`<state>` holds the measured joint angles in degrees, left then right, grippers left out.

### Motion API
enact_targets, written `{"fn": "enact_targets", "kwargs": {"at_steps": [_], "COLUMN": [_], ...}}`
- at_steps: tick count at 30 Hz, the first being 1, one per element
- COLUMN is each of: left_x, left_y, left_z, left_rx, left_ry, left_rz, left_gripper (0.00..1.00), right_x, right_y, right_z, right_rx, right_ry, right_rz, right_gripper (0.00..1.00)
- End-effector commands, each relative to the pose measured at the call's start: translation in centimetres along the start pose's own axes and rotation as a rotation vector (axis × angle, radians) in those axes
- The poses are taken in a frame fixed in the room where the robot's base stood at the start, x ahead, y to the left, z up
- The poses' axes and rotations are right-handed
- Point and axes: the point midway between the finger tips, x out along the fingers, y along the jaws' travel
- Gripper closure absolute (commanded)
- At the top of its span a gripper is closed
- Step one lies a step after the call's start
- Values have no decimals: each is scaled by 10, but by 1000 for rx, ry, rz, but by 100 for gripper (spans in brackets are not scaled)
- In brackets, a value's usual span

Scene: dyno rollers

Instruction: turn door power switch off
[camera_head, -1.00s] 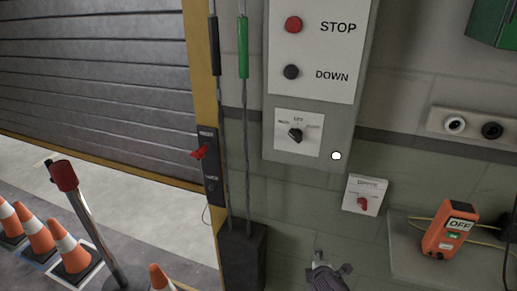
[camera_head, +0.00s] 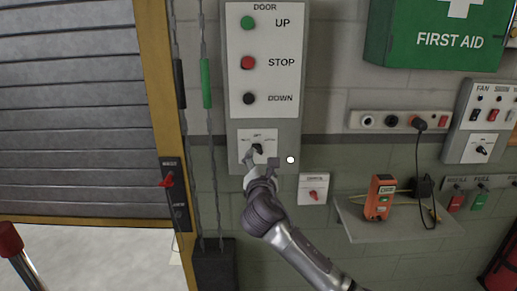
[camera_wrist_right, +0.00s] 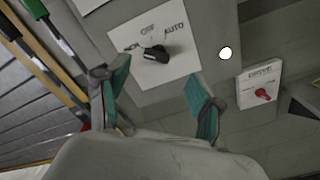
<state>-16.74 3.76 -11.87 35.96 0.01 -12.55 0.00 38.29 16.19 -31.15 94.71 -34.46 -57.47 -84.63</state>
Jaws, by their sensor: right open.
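The door control panel (camera_head: 290,60) on the wall has UP, STOP and DOWN buttons. Below them a white plate (camera_head: 244,146) carries a black rotary knob (camera_head: 257,148), partly hidden by my right gripper (camera_head: 261,163) in the head view. In the right wrist view the knob (camera_wrist_right: 156,53) is clear, with OFF and AUTO marked above it. Its exact setting is hard to tell. My right gripper (camera_wrist_right: 154,98) is open and empty, its two green-padded fingers spread below the knob, apparently not touching it. My left gripper is not in view.
A small red switch (camera_head: 313,195) sits right of the panel. Another red switch (camera_head: 167,181) is by the door frame. An orange device (camera_head: 380,198) stands on a shelf. A first aid box (camera_head: 440,40) hangs above. Cables with weights (camera_head: 213,265) hang left.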

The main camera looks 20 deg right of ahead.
Motion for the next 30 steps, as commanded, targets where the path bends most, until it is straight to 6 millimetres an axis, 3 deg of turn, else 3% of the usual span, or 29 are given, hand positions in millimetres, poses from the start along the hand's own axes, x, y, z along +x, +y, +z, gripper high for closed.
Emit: {"fn": "enact_targets", "kwargs": {"at_steps": [3,10,15,24,25,30], "left_x": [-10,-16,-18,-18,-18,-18], "left_y": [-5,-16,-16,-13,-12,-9], "left_z": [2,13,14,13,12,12], "left_rx": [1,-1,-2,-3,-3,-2], "left_ry": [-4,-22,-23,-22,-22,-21], "left_rz": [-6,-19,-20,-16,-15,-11], "left_gripper": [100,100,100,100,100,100], "right_x": [27,61,72,74,74,74], "right_y": [2,1,1,0,0,0], "right_z": [2,0,-1,-1,-1,-1], "right_rx": [1,1,3,3,3,3], "right_ry": [1,1,2,2,2,2], "right_rz": [-2,0,1,1,1,1], "right_gripper": [33,33,33,33,35,63]}}
